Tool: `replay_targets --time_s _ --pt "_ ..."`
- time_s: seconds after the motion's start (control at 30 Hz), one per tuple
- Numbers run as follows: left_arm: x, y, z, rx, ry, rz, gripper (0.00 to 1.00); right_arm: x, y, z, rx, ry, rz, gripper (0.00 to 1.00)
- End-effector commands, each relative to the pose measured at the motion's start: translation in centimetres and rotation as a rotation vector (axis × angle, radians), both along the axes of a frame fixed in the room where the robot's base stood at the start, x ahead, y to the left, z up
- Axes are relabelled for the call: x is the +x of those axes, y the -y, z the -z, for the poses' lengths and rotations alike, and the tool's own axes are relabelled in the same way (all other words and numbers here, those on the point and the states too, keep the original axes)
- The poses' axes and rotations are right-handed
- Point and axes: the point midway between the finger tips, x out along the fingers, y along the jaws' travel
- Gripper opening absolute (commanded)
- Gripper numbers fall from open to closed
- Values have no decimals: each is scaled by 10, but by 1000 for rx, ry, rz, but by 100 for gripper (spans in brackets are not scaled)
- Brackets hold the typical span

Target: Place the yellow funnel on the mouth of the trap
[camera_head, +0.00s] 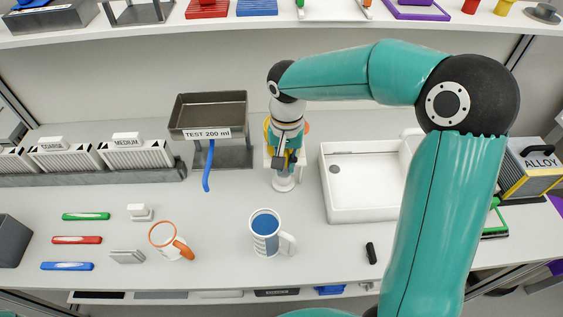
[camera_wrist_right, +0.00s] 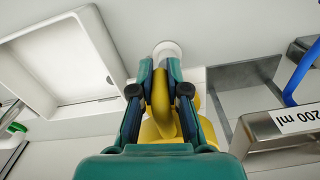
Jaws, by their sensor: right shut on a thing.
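My right gripper (camera_head: 285,160) points down over the counter in the head view and is shut on the yellow funnel (camera_head: 267,130). The arm and fingers hide most of the funnel there. In the right wrist view the yellow funnel (camera_wrist_right: 152,130) sits between the two fingers of the gripper (camera_wrist_right: 160,85). A white round-footed piece (camera_head: 284,183), likely the trap, stands directly below the gripper. Its white round part also shows just past the fingertips in the wrist view (camera_wrist_right: 167,48). Its mouth is hidden, and I cannot tell whether the funnel touches it. My left gripper is out of view.
A metal tank labelled TEST 200 ml (camera_head: 207,112) with a blue hose (camera_head: 208,168) stands left of the gripper. A white basin (camera_head: 372,203) is close on the right.

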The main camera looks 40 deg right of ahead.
Motion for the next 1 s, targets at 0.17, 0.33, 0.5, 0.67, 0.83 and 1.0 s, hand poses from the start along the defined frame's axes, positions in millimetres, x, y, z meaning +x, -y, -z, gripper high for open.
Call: replay_targets --time_s 0.17,0.33,0.5,0.67,0.83,1.0 --pt "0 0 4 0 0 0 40 0 0 4 0 0 0 0" --pt "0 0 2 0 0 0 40 0 0 2 0 0 -1 40" --pt "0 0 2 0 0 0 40 0 -1 2 1 -1 -1 40" --pt "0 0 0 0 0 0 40 0 -1 -1 1 -1 -1 40" --pt "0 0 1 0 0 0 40 1 -1 -15 0 3 -1 40" --pt "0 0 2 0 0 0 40 2 -1 -46 0 5 -2 40"
